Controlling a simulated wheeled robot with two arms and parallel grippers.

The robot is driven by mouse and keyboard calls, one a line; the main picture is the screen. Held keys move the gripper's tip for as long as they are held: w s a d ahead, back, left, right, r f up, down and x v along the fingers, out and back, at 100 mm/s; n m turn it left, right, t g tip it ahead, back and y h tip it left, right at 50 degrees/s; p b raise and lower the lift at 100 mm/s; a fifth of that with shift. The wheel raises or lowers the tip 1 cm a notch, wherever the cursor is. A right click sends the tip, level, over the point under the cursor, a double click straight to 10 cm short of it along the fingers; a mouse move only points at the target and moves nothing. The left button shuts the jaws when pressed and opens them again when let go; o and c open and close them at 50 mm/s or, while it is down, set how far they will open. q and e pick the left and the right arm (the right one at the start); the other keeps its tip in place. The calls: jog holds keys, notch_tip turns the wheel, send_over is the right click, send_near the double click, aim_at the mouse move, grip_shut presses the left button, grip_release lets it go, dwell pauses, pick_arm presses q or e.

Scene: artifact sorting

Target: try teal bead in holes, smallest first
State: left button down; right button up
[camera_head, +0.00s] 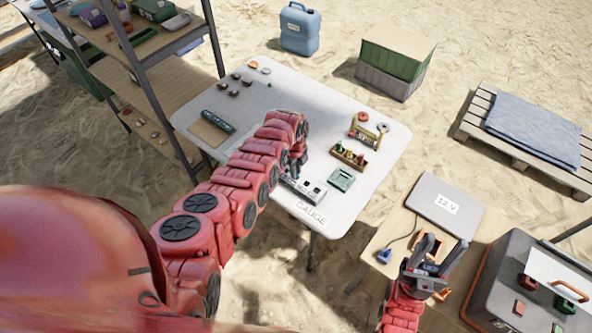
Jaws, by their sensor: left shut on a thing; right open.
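The gauge block (289,182), pale grey with dark square holes on top, lies near the front edge of the white table, by the "GAUGE" label (311,213). My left gripper (296,176) reaches over the table and points down at the block's back edge. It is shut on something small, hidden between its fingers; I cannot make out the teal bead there. Whether it touches the block is unclear. My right gripper (441,252) is open and empty, above the wooden side table at lower right.
On the white table (330,104) are a teal device (342,179), a rack of coloured pegs (348,156), a brass-coloured frame (368,133), a dark green cylinder (218,121) and several brown pieces. A shelf (150,85) stands left. A laptop-like grey case (445,205) lies right.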

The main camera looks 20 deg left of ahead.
pick_arm(q)
jog(key=shift+c, duration=1.4)
grip_release()
jog(key=shift+r, duration=0.1)
notch_tip(320, 180, up, 6)
jog(key=p, duration=0.6)
